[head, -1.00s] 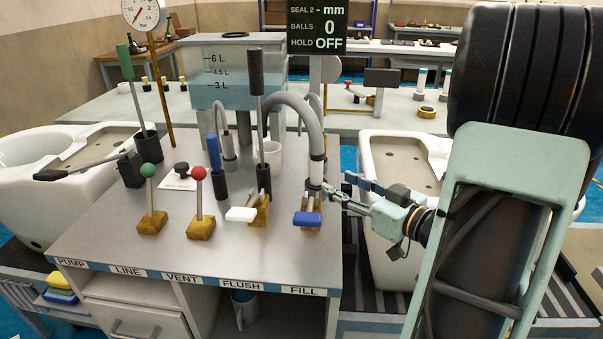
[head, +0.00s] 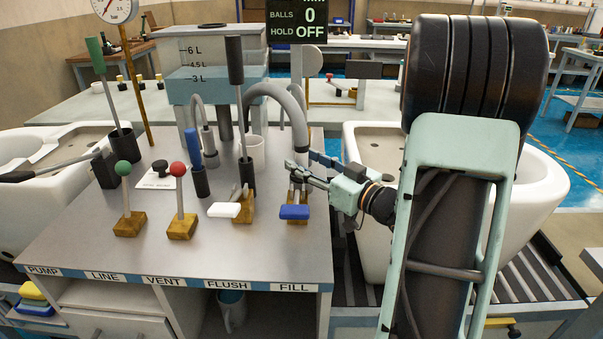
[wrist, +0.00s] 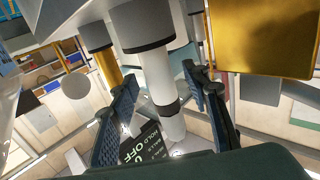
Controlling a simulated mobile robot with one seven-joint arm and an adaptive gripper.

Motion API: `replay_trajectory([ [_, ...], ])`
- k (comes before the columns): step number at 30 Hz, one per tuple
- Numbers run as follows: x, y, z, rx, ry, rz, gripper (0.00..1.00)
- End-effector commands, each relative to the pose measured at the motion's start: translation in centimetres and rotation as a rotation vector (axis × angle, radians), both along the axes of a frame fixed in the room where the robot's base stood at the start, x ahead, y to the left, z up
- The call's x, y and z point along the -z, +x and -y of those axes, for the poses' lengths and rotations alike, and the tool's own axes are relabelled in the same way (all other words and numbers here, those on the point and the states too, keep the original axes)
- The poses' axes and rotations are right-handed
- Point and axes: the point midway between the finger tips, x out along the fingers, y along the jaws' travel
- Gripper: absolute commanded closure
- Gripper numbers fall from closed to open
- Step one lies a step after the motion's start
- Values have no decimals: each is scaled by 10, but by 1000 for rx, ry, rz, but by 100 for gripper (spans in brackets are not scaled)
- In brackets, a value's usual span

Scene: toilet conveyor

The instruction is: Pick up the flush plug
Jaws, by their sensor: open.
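A small black knob-topped piece (head: 159,168) sits on a white card on the bench, left of centre in the head view. It may be the flush plug, but I cannot read the card. My gripper (head: 290,170) is at the right part of the bench, well right of that piece, close to the lower end of the grey bent hose (head: 297,125). In the wrist view the two ribbed fingers of my gripper (wrist: 160,75) are apart. A pale upright tube with dark collars (wrist: 155,68) shows between them; I cannot tell whether they touch it.
The blue-ended pedal (head: 294,212) and white-ended pedal (head: 224,210) stand at the bench front. Red (head: 178,170) and green (head: 122,168) knobbed levers stand further left. A white toilet body (head: 365,180) is behind my arm.

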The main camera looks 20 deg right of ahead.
Motion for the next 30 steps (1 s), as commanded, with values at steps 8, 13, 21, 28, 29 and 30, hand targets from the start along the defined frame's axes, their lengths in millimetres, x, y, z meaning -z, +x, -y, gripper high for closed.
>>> replay_trajectory([
  [8, 0, 14, -6, 1, 1, -1, 57],
  [13, 0, 13, -6, 0, 1, -1, 63],
  [21, 0, 13, -6, 0, 1, -1, 93],
  [28, 0, 13, -6, 0, 0, 0, 100],
  [29, 0, 13, -6, 0, 0, 0, 100],
  [30, 0, 13, -6, 0, 0, 0, 100],
])
